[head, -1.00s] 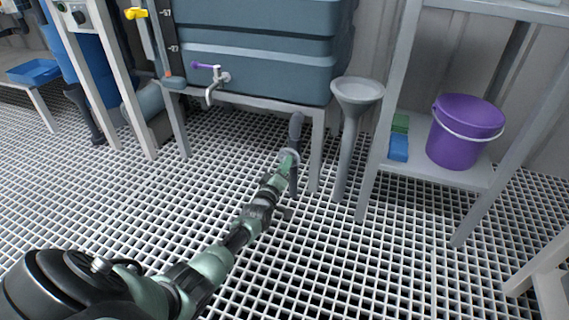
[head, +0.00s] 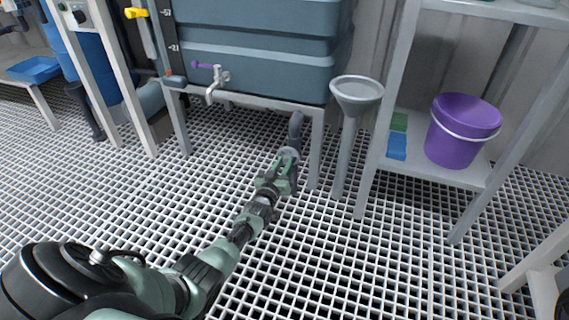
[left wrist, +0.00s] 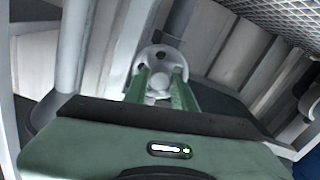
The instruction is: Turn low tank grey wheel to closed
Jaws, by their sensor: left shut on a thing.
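The grey wheel (left wrist: 158,83) shows in the left wrist view as a pale round handwheel with a central hub and holes. In the head view the wheel (head: 289,152) is small and sits low, on a dark grey pipe (head: 296,124) under the front right of the blue-grey tank (head: 265,72). My left gripper (head: 286,164) reaches it from the front. In the left wrist view its green fingers lie on either side of the hub, shut on the wheel. The fingers partly hide the wheel, and I cannot read its open or closed position. My right gripper is not in view.
A grey funnel (head: 357,91) on a pipe stands right of the tank stand's leg (head: 317,150). A shelf further right holds a purple bucket (head: 461,132). A tap with a purple lever (head: 217,80) juts from the tank. The grating floor in front is clear.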

